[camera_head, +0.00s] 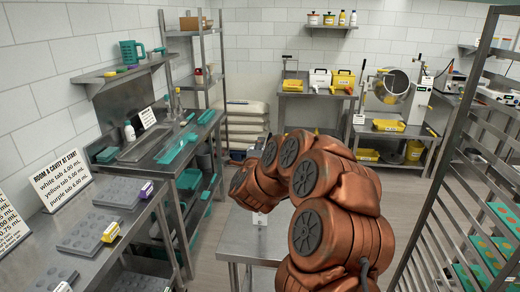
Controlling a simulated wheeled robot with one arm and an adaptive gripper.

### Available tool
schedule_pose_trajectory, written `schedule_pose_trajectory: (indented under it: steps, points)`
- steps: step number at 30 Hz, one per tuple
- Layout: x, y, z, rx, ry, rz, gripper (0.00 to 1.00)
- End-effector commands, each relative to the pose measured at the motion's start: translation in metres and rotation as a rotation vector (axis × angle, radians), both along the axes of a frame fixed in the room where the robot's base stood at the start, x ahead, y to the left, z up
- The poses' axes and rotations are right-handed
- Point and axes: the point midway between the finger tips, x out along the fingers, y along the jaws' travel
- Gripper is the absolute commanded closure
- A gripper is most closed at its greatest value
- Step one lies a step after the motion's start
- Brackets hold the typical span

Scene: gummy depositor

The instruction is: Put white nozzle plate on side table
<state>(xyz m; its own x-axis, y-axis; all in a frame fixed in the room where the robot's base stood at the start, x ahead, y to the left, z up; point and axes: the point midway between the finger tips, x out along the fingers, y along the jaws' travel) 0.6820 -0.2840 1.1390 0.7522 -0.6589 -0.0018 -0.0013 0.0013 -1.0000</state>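My copper-coloured arm reaches over a steel table at the centre, which may be the side table (236,243). The arm hides much of its top. My gripper cannot be made out; the wrist and arm links cover where it would be. A small whitish item (260,218) shows just below the wrist, too small to identify. I cannot pick out a white nozzle plate for certain. Grey cavity trays lie on the left bench, one with a purple tab (146,190), one with a yellow tab (111,232), and one with a white tab (63,287).
A steel sink bench (150,147) with teal items stands at left. A sign about cavities (60,179) stands on the left bench. A tall rack (447,165) with teal trays closes the right side. Back benches hold yellow bins and a round drum (392,84). Some floor is clear before them.

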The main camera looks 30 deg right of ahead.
Motion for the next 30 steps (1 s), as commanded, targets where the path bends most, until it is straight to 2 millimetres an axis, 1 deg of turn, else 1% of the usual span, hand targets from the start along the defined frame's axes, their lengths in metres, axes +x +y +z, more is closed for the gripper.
schedule_pose_trajectory:
  steps: [6, 8, 30]
  points:
    - [0.000, 0.000, 0.005, 0.000, 0.001, 0.000, 0.60]
    - [-0.003, 0.003, 0.002, 0.001, 0.000, 0.001, 0.60]
    - [-0.072, 0.065, 0.000, 0.001, -0.001, 0.004, 0.60]
